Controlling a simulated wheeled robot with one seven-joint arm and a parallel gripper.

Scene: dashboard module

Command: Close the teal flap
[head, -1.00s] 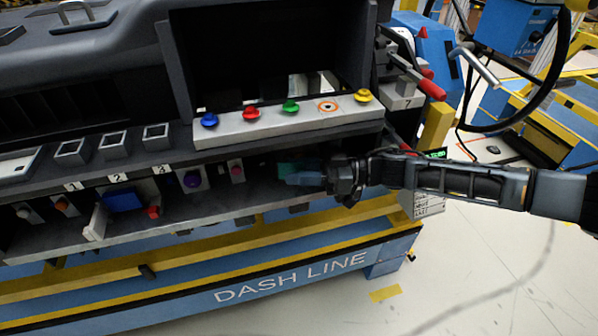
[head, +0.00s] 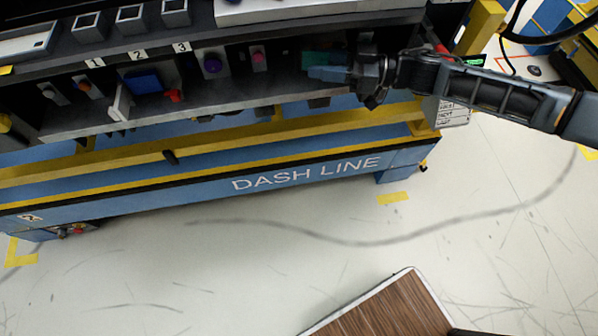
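The teal flap (head: 318,59) is on the lower, recessed part of the dashboard module, right of the pink knob. Only a small teal patch of it shows, in shadow. My gripper (head: 332,72) reaches in from the right, with its bluish fingers directly in front of the flap and covering part of it. Whether the fingers touch the flap cannot be told. The fingers look close together, but their gap is not clear from this side. How far the flap stands open is hidden.
Left of the flap are a pink knob (head: 258,58), a purple knob (head: 212,65) and a blue block (head: 144,81) with a white lever (head: 122,103) beside it. A dark ledge overhangs this row. A wooden-topped surface (head: 385,308) stands at the bottom; the floor between is clear.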

